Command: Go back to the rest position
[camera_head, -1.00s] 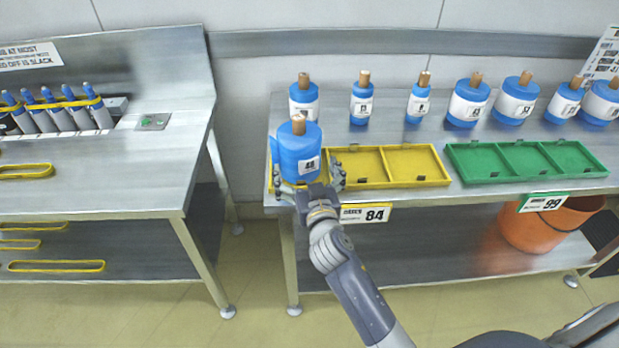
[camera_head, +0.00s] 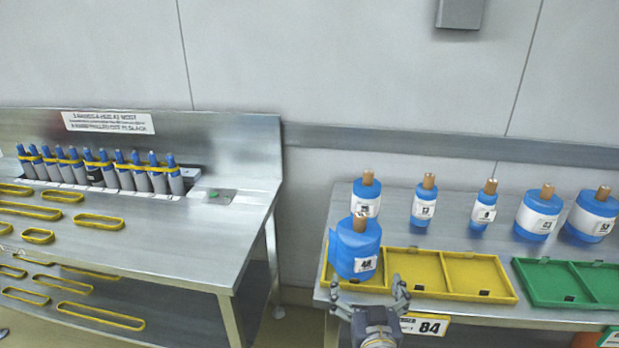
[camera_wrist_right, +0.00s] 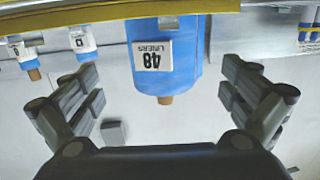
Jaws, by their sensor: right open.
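My right gripper (camera_head: 371,298) is open and empty just in front of the yellow tray at the right table's front edge. Its two spread fingers show in the right wrist view (camera_wrist_right: 165,100), with a clear gap to the roll between them. The large blue roll labelled 48 (camera_head: 355,248) stands upright in the left compartment of the yellow tray (camera_head: 460,272). It also shows upside down in the right wrist view (camera_wrist_right: 170,75). My left gripper is not in view.
A green tray (camera_head: 570,285) lies to the right. The left bench (camera_head: 170,225) holds blue-capped tubes (camera_head: 95,168) and yellow bands (camera_head: 98,223). A gap separates the bench from the right table.

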